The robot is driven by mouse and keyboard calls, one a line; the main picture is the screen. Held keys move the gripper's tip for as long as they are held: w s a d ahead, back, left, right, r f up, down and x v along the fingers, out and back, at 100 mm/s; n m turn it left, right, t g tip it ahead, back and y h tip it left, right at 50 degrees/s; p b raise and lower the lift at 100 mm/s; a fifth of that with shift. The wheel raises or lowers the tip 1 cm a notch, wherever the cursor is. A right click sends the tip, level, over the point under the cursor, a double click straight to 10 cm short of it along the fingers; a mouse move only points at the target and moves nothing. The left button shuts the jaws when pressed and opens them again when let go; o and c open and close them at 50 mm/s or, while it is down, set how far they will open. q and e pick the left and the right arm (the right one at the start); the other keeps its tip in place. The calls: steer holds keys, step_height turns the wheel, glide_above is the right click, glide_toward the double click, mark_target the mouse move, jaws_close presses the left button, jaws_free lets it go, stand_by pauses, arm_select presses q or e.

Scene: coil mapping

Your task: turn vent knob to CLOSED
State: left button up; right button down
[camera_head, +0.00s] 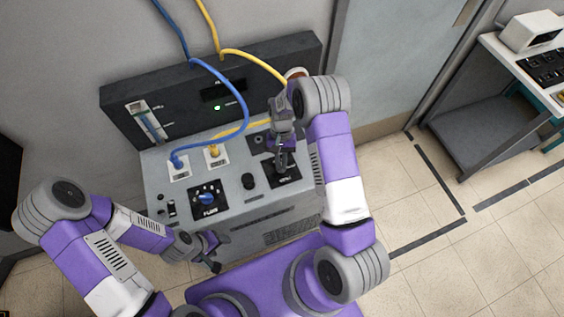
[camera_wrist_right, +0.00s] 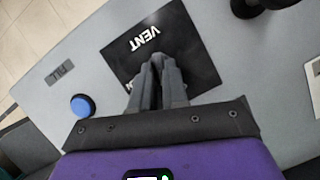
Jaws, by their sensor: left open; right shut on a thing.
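The black plate marked VENT (camera_wrist_right: 196,45) lies on the top of the grey console (camera_head: 232,205), towards its right side in the head view. My right gripper (camera_head: 283,164) reaches down onto this plate. In the right wrist view its fingers (camera_wrist_right: 158,68) are close together over the plate's middle, shut on the vent knob. The knob is hidden by the fingers, so its pointing direction and any CLOSED mark cannot be read. My left gripper (camera_head: 213,254) is open and empty, beside the console's front left edge.
A blue-pointer dial (camera_head: 208,198) and a black knob (camera_head: 248,181) stand left of the vent plate. Blue (camera_head: 247,112) and yellow (camera_head: 262,60) hoses loop to the console near my right arm. A blue button (camera_wrist_right: 82,105) sits beside the plate.

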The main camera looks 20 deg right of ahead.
steer(key=shift+a+n+h+b, duration=0.2)
steer(key=shift+n+h+b, duration=0.5)
steer(key=shift+n, duration=1.4)
steer(key=c, duration=1.1)
jaws_free()
steer(key=shift+c, duration=0.2)
steer(key=shift+w+r, duration=0.1)
steer(key=shift+r, duration=0.05)
steer(key=v, duration=0.7)
steer(key=shift+w+r, duration=0.1)
